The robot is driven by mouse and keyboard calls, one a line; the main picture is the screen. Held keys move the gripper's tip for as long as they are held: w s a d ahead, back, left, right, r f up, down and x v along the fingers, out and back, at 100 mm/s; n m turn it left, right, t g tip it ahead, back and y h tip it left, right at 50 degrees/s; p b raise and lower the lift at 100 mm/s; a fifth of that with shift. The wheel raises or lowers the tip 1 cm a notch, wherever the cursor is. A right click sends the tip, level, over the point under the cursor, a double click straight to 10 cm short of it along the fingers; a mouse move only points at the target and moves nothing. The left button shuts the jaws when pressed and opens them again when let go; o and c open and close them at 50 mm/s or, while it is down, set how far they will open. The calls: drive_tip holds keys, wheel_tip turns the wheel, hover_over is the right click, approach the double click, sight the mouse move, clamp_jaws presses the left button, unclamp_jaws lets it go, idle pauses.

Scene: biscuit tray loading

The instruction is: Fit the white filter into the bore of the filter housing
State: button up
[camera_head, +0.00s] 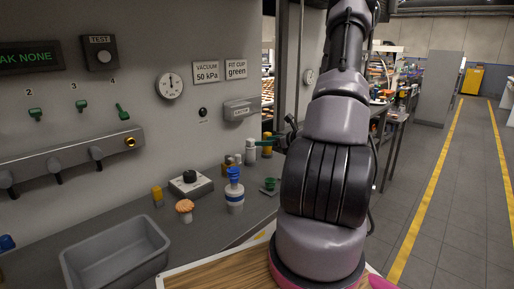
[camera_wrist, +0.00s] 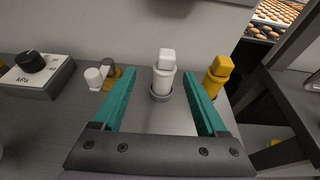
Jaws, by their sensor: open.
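The white filter (camera_wrist: 164,80) stands upright in a grey ring holder (camera_wrist: 160,96), seen in the wrist view. My gripper (camera_wrist: 157,76) is open, its two green fingers pointing toward the filter, one on each side of it in the picture. I cannot tell how far the fingertips reach along it. In the head view the white filter (camera_head: 250,153) is at the back of the counter, with a green finger beside its top. I cannot pick out the filter housing and its bore for certain in either view.
A yellow cylinder (camera_wrist: 214,78) stands close to the right finger. A small white cylinder (camera_wrist: 94,78) lies left of the left finger. A box with a black knob (camera_wrist: 32,66) is farther left. A blue-and-white piece (camera_head: 234,195) and a grey bin (camera_head: 115,256) are on the counter.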

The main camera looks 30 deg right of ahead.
sight(253, 142)
drive_tip(key=w, duration=0.1)
drive_tip(key=w+f, duration=0.1)
drive_tip(key=w, duration=0.2)
drive_tip(key=shift+w+a+f, duration=0.15)
drive_tip(key=shift+a+f, duration=0.05)
drive_tip(key=shift+f, duration=0.15)
drive_tip(key=shift+x, duration=3.2)
drive_tip(key=shift+d, duration=0.1)
drive_tip(key=shift+c, duration=0.3)
clamp_jaws()
